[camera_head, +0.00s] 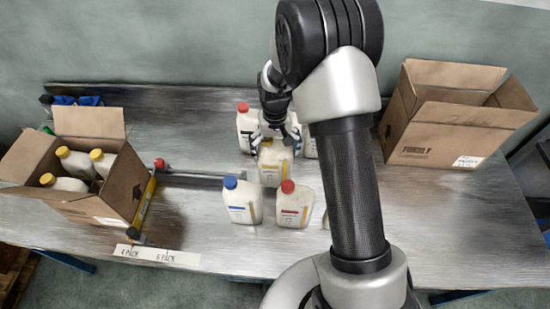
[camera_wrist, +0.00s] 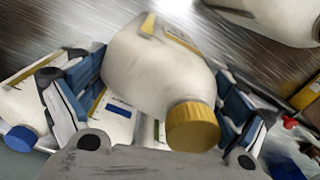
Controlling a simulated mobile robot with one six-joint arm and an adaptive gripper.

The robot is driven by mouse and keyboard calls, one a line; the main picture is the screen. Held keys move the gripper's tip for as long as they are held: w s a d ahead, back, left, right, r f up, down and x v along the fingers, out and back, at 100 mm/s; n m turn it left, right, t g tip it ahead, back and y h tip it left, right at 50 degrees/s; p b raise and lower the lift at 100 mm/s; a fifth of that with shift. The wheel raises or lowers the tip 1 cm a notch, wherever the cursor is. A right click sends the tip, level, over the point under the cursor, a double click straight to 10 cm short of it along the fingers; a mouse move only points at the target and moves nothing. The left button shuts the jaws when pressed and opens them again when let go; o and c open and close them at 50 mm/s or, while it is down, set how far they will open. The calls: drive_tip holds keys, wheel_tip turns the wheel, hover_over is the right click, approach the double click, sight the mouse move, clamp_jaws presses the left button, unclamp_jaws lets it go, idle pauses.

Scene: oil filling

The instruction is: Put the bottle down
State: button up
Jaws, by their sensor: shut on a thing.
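A white bottle with a yellow cap and yellow label (camera_head: 271,166) is in the middle of the table in the head view. My gripper (camera_head: 277,135) is over its top, with its fingers on either side. In the wrist view the same bottle (camera_wrist: 155,65) sits between the blue finger pads of my gripper (camera_wrist: 160,100), with its yellow cap (camera_wrist: 192,127) toward the camera. My gripper is shut on it. I cannot tell whether its base touches the table.
A blue-capped bottle (camera_head: 240,204) and a red-capped bottle (camera_head: 293,208) stand just in front. Another red-capped bottle (camera_head: 246,129) stands behind. An open carton (camera_head: 85,180) with yellow-capped bottles is left; another open carton (camera_head: 430,134) is right. Bare table (camera_head: 450,215) lies at right.

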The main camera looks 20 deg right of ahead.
drive_tip(key=shift+f+b, duration=0.3)
drive_tip(key=shift+f, duration=1.7)
drive_tip(key=shift+f, duration=0.2)
drive_tip(key=o, duration=1.2)
